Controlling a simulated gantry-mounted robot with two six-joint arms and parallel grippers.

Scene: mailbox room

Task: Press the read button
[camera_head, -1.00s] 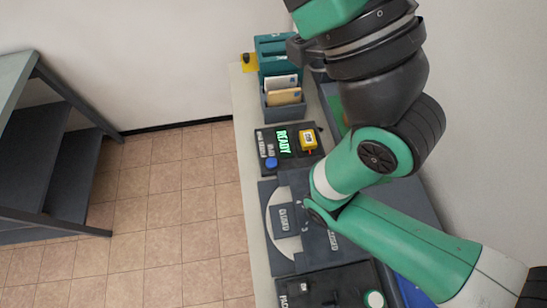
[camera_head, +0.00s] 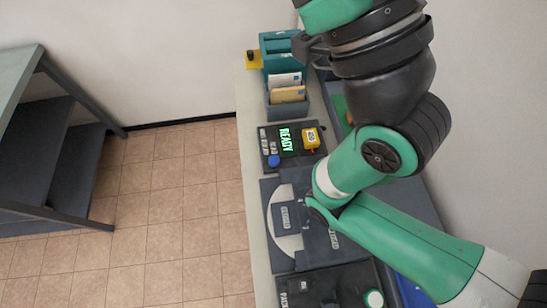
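A blue round button (camera_head: 274,161) sits on the near left part of a dark control panel (camera_head: 297,155), beside small white lettering that looks like READ. A green lit display (camera_head: 288,140) on the panel says READY. One green and black arm of mine enters from the lower right and passes to the right of the panel, up to the top edge. My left arm and gripper are not in view.
Beyond the panel stand a holder with envelopes (camera_head: 288,94) and a teal rack (camera_head: 280,42). A grey shelf (camera_head: 50,150) stands left. The tiled floor between is clear.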

